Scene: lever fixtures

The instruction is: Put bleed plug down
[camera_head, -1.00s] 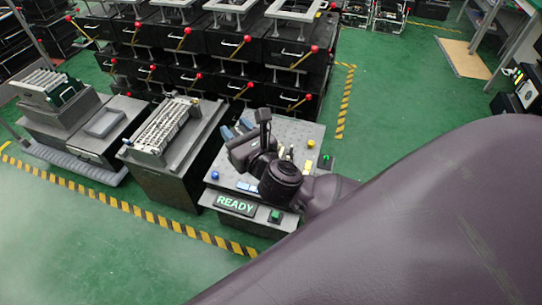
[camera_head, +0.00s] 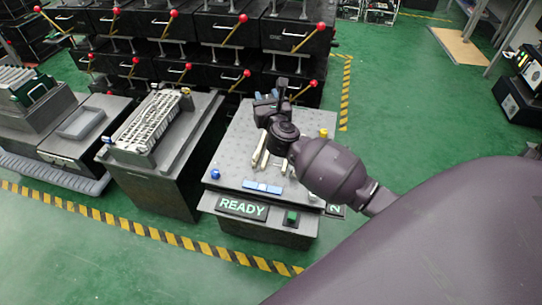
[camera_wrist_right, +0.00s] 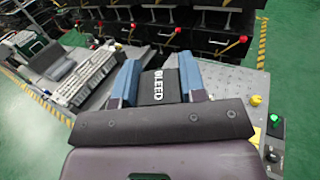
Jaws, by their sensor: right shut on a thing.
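The bleed plug (camera_wrist_right: 161,87) is a black block with white BLEED lettering in the right wrist view. It sits between the two blue fingers of my right gripper (camera_wrist_right: 161,70), which is shut on it. In the head view my right gripper (camera_head: 267,98) is over the far edge of the grey perforated bench top (camera_head: 232,150). I cannot tell whether the plug touches a surface. My wrist hides part of the bench top. My left gripper is not in view.
Pale upright parts (camera_head: 262,152) and a blue-and-white strip (camera_head: 262,187) are on the bench. A blue knob (camera_head: 215,173) and a yellow knob (camera_head: 323,132) stand near its sides. A READY sign (camera_head: 242,208) is in front. Black drawer units with red-tipped levers (camera_head: 246,73) stand behind.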

